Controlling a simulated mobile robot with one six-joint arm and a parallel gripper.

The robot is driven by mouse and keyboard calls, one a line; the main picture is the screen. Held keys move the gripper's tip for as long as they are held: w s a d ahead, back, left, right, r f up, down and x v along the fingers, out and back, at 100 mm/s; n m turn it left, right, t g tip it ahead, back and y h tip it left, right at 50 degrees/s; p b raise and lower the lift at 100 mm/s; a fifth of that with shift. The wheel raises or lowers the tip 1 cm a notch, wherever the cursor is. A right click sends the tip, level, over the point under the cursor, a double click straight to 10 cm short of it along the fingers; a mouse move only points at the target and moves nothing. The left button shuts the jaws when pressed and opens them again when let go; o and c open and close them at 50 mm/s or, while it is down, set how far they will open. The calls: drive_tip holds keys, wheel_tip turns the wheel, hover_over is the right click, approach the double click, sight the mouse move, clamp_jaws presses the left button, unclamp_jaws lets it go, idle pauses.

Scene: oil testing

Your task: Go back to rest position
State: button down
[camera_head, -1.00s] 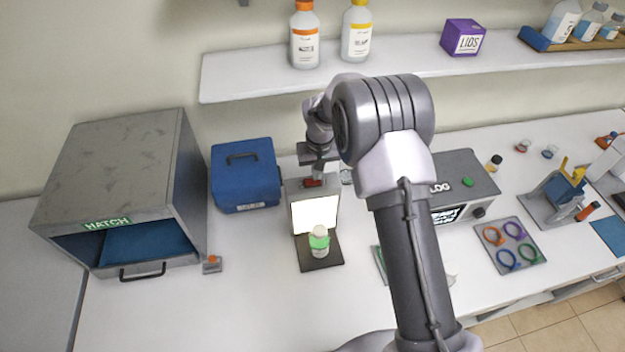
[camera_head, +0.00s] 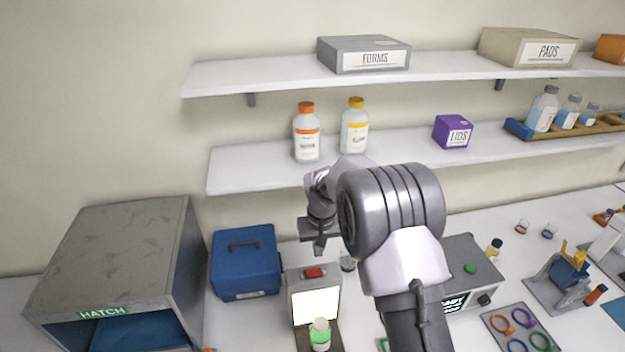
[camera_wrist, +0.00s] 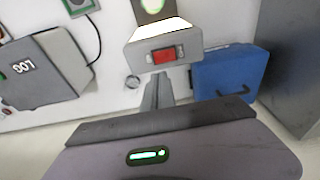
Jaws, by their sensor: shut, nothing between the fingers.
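My gripper (camera_head: 319,248) is shut and empty. In the head view it hangs just above and behind the light box (camera_head: 290,300), apart from the red switch (camera_head: 314,272) on the box's top. In the wrist view the closed fingers (camera_wrist: 158,88) point toward the box, and the red switch (camera_wrist: 163,55) lies beyond them. A small bottle with a green band (camera_head: 320,335) stands upright in front of the lit white panel. My arm hides part of the grey instrument at right.
A blue case (camera_head: 245,262) and the grey hatch cabinet (camera_head: 110,250) stand to the left. The shelf (camera_head: 240,170) above holds an orange-capped bottle (camera_head: 307,135), a yellow-capped bottle (camera_head: 354,128) and a purple lids box (camera_head: 453,132). A forms box (camera_head: 364,54) sits higher.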

drive_tip(key=s+d+m+t+y+b, duration=0.1)
drive_tip(key=s+d+m+b, duration=0.15)
drive_tip(key=s+b, duration=0.8)
drive_tip(key=s+d+m+t+b, duration=0.15)
drive_tip(key=s+d+b, duration=0.25)
drive_tip(key=s+b, duration=0.65)
drive_tip(key=s+d+f+m+t+b, duration=0.1)
drive_tip(key=s+f+m+b, duration=0.1)
drive_tip(key=s+f+b, duration=0.9)
drive_tip(key=s+b, duration=0.2)
drive_tip(key=b, duration=0.1)
drive_tip(key=shift+s+d+f+m+y, duration=0.3)
drive_tip(key=shift+s+d, duration=0.1)
drive_tip(key=shift+t, duration=0.25)
